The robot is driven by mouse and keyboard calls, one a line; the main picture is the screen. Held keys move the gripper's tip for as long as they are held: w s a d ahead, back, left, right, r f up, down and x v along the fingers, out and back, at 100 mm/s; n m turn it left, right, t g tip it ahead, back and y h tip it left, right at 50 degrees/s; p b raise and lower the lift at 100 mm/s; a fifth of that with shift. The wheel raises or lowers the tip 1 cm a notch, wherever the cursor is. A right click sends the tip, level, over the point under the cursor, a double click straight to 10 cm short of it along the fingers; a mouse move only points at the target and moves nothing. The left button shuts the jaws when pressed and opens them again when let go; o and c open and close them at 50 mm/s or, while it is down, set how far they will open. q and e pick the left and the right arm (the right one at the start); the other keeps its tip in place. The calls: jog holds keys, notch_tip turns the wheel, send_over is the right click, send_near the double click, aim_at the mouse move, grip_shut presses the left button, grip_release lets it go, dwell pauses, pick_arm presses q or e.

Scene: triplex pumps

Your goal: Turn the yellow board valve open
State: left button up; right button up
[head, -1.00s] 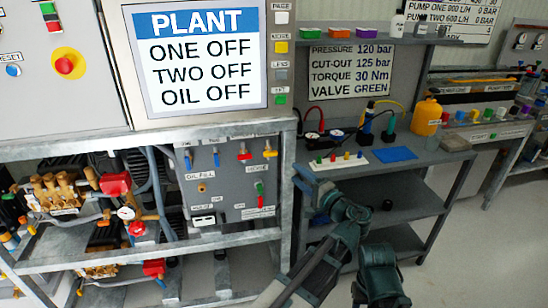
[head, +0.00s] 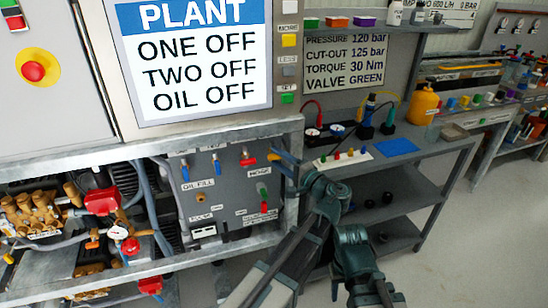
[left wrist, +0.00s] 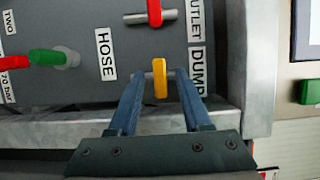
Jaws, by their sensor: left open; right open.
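The yellow board valve's handle (left wrist: 160,78) shows in the left wrist view beside the DUMP label, lying up and down in that picture across a short grey pipe. In the head view the yellow handle (head: 272,157) is at the grey board's upper right, partly hidden by my gripper. My left gripper (left wrist: 158,82) is open, with one blue finger on each side of the handle and a gap on both sides. In the head view my left gripper (head: 284,164) reaches the board from the right. My right gripper (head: 360,296) is low at the bottom edge, away from the board, open and partly cut off.
A red handle (left wrist: 154,12) and a green handle (left wrist: 45,57) sit close by on the same board. Blue handles (head: 216,164) are further left. A metal shelf frame (head: 150,137) runs above the board. A side bench (head: 440,142) stands to the right.

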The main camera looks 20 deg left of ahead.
pick_arm(q)
grip_shut()
dwell(0.3)
jog(key=n+p, duration=0.1)
jog(key=n+h+p, duration=0.1)
jog(key=p, duration=0.1)
jog(key=shift+r+n, duration=0.3)
jog(key=shift+n, duration=0.1)
jog(key=n+h+p, duration=0.2)
jog(key=n+p, duration=0.1)
jog(key=shift+s+n, duration=0.15)
jog(key=shift+n, duration=0.15)
jog(key=shift+a+n+h+p, duration=0.15)
jog(key=shift+n+h+p, duration=0.5)
jog(key=shift+n, duration=0.35)
jog(key=shift+s+n+h+p, duration=0.1)
jog(key=shift+n+h+p, duration=0.45)
jog(key=shift+n, duration=0.35)
jog(key=shift+a+n+t+h+p, duration=0.1)
jog(key=shift+n+t+h+p, duration=0.35)
jog(key=shift+n+h, duration=0.85)
jog(key=shift+n+t, duration=0.25)
jog(key=shift+n, duration=0.15)
